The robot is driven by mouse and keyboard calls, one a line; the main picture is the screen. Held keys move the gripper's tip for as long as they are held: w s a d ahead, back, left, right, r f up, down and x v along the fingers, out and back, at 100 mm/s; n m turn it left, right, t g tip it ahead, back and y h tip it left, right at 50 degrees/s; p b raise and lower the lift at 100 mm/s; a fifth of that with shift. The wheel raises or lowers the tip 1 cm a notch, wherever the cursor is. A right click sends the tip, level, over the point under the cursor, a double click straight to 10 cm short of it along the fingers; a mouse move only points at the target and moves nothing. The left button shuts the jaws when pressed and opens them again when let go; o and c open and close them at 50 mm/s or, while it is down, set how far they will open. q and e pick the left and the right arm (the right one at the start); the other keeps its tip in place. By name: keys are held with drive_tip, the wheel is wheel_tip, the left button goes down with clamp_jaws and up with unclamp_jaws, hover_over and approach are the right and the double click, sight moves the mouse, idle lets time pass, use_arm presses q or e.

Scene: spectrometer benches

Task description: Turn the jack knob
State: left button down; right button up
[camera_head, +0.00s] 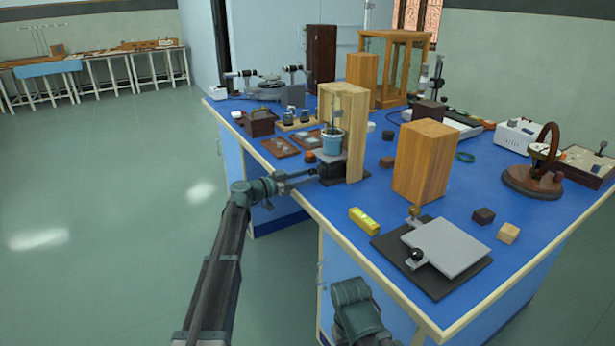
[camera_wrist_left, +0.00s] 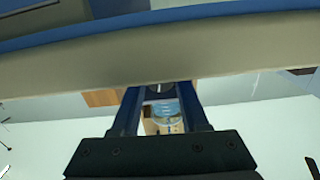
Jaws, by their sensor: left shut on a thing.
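A small dark lab jack (camera_head: 345,173) stands at the left edge of the blue bench, by the foot of an upright wooden board (camera_head: 356,130). A blue beaker (camera_head: 331,142) sits above it on a grey plate. My left gripper (camera_head: 315,173) reaches in from the left at the jack's near side. Its fingers (camera_wrist_left: 160,95) are shut on a small dark round part, which looks like the jack knob (camera_wrist_left: 160,88); the fingers partly hide it. My right gripper is not in view.
A low flat jack with a grey plate (camera_head: 447,245) and black ball knob lies at the front. A yellow level (camera_head: 364,220) and wooden block (camera_head: 424,160) are nearby. Small trays (camera_head: 281,147) lie behind my left gripper. The floor left of the bench is clear.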

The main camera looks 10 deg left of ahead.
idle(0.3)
use_arm(q)
drive_tip(key=shift+n, duration=3.4)
drive_tip(key=shift+c, duration=2.1)
unclamp_jaws()
drive_tip(key=v, duration=1.4)
